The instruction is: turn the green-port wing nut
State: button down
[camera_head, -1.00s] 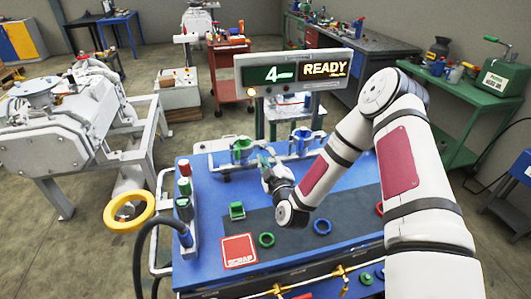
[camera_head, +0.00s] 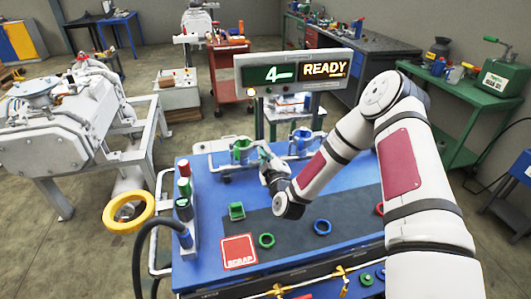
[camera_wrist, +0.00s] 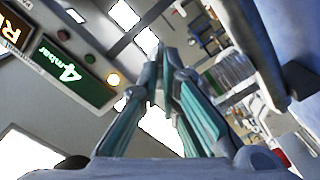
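The green port (camera_head: 241,148) is a green-ringed fitting at the back left of the blue bench. Its wing nut is too small and too hidden to make out apart from it. My gripper (camera_head: 264,155) is just right of the green port, with teal fingers. In the wrist view the fingers (camera_wrist: 166,62) run close together toward their tips. I cannot tell whether a narrow gap is left or something thin is between them. Contact with the port does not show clearly.
A blue-ringed port (camera_head: 301,139) stands to the right of my gripper. A display (camera_head: 297,69) reads 4 and READY above the bench. Green and blue rings (camera_head: 322,227) and a red SCRAP square (camera_head: 239,251) lie nearer. A signal tower (camera_head: 184,200) stands left.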

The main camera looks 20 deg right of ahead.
jog(key=shift+d+m+p, duration=0.2)
jog(key=shift+m+p, duration=2.75)
jog(key=shift+m, duration=4.85)
jog(key=c, duration=1.8)
grip_release()
